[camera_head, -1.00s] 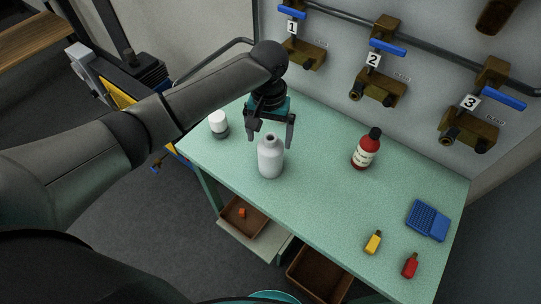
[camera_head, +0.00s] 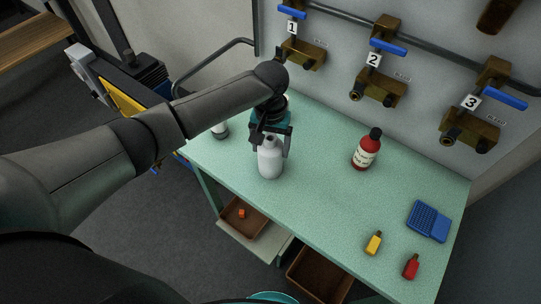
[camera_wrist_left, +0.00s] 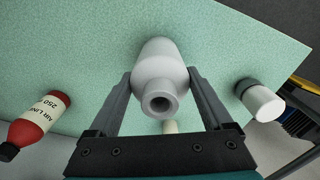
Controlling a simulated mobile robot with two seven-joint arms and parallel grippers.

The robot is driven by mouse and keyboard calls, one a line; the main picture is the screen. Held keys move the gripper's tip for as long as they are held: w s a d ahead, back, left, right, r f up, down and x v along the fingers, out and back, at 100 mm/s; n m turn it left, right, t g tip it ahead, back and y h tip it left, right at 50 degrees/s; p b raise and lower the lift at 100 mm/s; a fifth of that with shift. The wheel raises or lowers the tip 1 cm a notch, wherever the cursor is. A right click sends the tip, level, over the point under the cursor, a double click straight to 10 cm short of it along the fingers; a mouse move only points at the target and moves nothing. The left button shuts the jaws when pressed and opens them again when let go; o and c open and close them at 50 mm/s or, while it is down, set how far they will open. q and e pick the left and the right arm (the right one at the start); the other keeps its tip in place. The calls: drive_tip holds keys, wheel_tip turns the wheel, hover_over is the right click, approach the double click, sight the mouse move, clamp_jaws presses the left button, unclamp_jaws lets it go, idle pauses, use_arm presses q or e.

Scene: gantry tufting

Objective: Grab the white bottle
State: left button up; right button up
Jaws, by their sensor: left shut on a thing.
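The white bottle (camera_head: 270,163) stands upright on the green table, open at the top. It also shows in the left wrist view (camera_wrist_left: 160,78), its neck pointing toward the camera. My left gripper (camera_head: 270,147) is around the bottle's upper part, with one finger on each side. In the left wrist view the gripper (camera_wrist_left: 163,85) is shut on the bottle near its shoulder. My right gripper is not in view.
Valves line the wall.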

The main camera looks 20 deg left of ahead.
use_arm(q)
drive_tip(key=c, duration=0.7)
drive_tip(key=shift+r, duration=0.15)
